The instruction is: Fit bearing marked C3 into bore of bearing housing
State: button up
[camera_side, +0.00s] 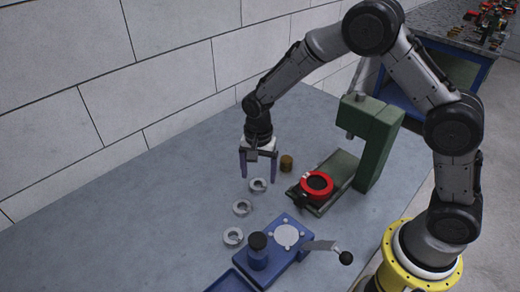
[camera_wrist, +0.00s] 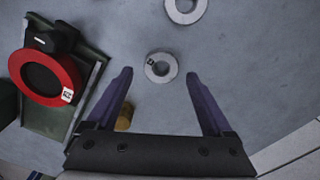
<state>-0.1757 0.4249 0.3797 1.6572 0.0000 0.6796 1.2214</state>
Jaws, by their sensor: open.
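Three light metal ring bearings lie flat in a row on the bench in the side view: a far one (camera_side: 258,185), a middle one (camera_side: 242,208) and a near one (camera_side: 233,237). My gripper (camera_side: 259,179) is open and empty, pointing down above the far bearing. In the wrist view that bearing (camera_wrist: 161,75) shows between the fingertips, with a small dark mark on its face too small to read. Another bearing (camera_wrist: 185,17) is partly cut off at the top edge. The red ring-shaped housing (camera_side: 304,183), also in the wrist view (camera_wrist: 47,103), has a dark open bore and a white label.
The housing sits on the base of a green press (camera_side: 378,140), right of my gripper. A brass cylinder (camera_side: 287,163) stands close by. A blue fixture (camera_side: 270,262) with a black-knobbed lever (camera_side: 345,257) is in front. The bench's left side is clear.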

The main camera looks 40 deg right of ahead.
jog(key=s+d+r+n+t, duration=0.1)
jog(key=s+r, duration=0.1)
jog(key=r, duration=0.7)
jog(key=s+d+r+n, duration=0.1)
jog(key=s+d+r, duration=0.15)
jog(key=r, duration=0.55)
jog(key=s+d+r+n+t, duration=0.2)
jog(key=s+n, duration=0.2)
jog(key=s, duration=0.6)
jog(key=s+d+r+n+t, duration=0.2)
jog(key=s+n, duration=0.3)
jog(key=s, duration=0.6)
jog(key=shift+r+n+t, duration=0.3)
jog(key=shift+r, duration=0.55)
jog(key=shift+o, duration=0.5)
jog(key=shift+s+f, duration=0.15)
jog(key=shift+s, duration=0.3)
jog(key=shift+n, duration=0.3)
